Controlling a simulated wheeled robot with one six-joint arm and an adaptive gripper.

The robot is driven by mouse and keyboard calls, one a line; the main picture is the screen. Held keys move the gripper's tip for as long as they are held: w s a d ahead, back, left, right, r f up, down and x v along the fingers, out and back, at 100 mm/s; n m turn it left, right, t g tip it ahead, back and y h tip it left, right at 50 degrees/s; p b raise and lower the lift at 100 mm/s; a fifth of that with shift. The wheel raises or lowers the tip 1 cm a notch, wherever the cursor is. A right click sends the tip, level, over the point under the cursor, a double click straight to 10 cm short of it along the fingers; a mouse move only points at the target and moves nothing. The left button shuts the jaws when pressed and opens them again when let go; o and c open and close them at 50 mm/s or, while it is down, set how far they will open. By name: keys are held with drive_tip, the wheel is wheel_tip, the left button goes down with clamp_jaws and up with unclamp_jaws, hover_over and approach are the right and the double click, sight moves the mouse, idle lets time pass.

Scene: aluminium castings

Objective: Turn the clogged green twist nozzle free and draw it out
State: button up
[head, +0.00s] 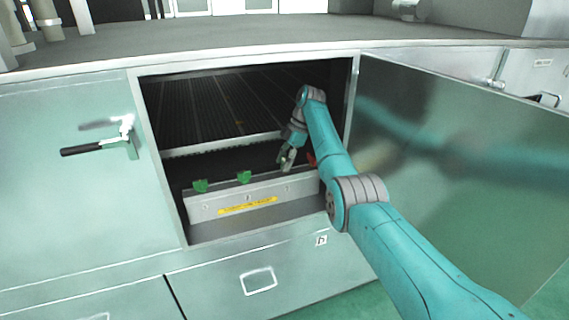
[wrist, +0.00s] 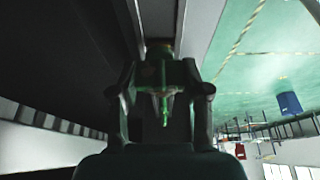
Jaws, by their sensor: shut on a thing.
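A grey manifold bar (head: 225,203) with a yellow label lies across the front of the open cabinet. Two green nozzles (head: 200,186) (head: 244,177) stand on its left and middle parts. My gripper (head: 287,163) is over the right part of the bar. In the wrist view, my gripper (wrist: 162,88) is shut on a green nozzle (wrist: 165,75), its tip between the two fingers. The frames do not show clearly whether this nozzle is still seated in the bar.
The cabinet door (head: 470,150) stands open at the right, close to my arm. A small red part (head: 311,159) is just right of my gripper. A dark ribbed interior (head: 225,105) lies behind the bar. A closed panel with a black handle (head: 90,149) is at the left.

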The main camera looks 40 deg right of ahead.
sight(284, 159)
drive_tip(key=shift+r, duration=0.4)
drive_tip(key=shift+r, duration=2.15)
